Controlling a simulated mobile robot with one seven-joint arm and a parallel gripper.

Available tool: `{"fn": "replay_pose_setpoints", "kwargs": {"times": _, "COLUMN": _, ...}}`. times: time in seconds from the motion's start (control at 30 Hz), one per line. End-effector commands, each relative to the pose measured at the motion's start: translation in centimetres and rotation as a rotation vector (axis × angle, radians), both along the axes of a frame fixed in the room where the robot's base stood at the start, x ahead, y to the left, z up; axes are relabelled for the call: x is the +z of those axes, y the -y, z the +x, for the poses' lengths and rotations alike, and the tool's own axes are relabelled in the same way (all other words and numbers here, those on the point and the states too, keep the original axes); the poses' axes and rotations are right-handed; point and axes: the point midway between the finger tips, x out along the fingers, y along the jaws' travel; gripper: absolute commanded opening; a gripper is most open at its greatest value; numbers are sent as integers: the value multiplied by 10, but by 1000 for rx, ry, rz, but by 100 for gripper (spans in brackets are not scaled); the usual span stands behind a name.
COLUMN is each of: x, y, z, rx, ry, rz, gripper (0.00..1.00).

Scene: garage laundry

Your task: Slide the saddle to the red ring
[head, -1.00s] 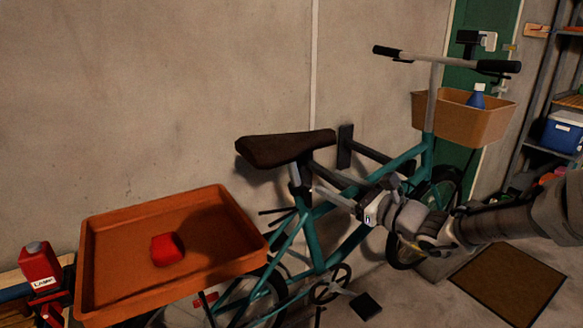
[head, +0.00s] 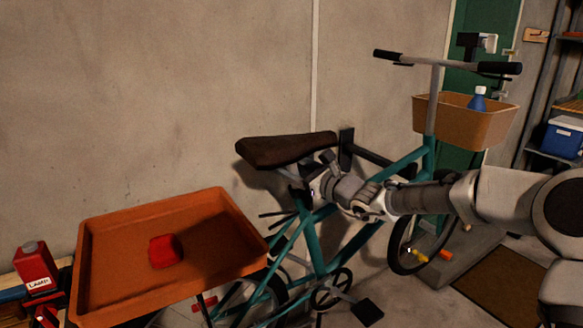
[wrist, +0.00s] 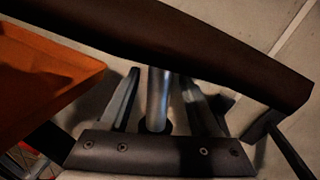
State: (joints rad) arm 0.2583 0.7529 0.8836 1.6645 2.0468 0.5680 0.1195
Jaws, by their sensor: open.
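The dark brown saddle (head: 285,150) sits on top of the teal bicycle (head: 312,240) in the head view. In the wrist view the saddle (wrist: 170,45) crosses the top of the picture, with the grey seat post (wrist: 158,95) below it. My gripper (wrist: 160,98) is open, with one finger on each side of the seat post in that view; whether either touches it I cannot tell. In the head view my gripper (head: 306,178) is just under the saddle and partly hides the post. I cannot see a red ring in either view.
An orange tray (head: 195,285) with a red object (head: 165,251) in it stands at the left, near the saddle's rear. A red can (head: 35,270) is beside it. The handlebar (head: 445,62) and tan basket (head: 465,122) are to the right. A wall is close behind.

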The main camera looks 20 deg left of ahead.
Motion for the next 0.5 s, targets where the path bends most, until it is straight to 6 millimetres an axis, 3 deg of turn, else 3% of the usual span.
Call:
{"fn": "replay_pose_setpoints", "kwargs": {"times": 0.13, "x": 0, "y": 0, "z": 0, "rx": 0, "ry": 0, "rz": 0, "gripper": 59}}
{"fn": "replay_pose_setpoints", "kwargs": {"times": 0.47, "x": 0, "y": 0, "z": 0, "rx": 0, "ry": 0, "rz": 0, "gripper": 0}}
{"fn": "replay_pose_setpoints", "kwargs": {"times": 0.5, "x": 0, "y": 0, "z": 0, "rx": 0, "ry": 0, "rz": 0, "gripper": 0}}
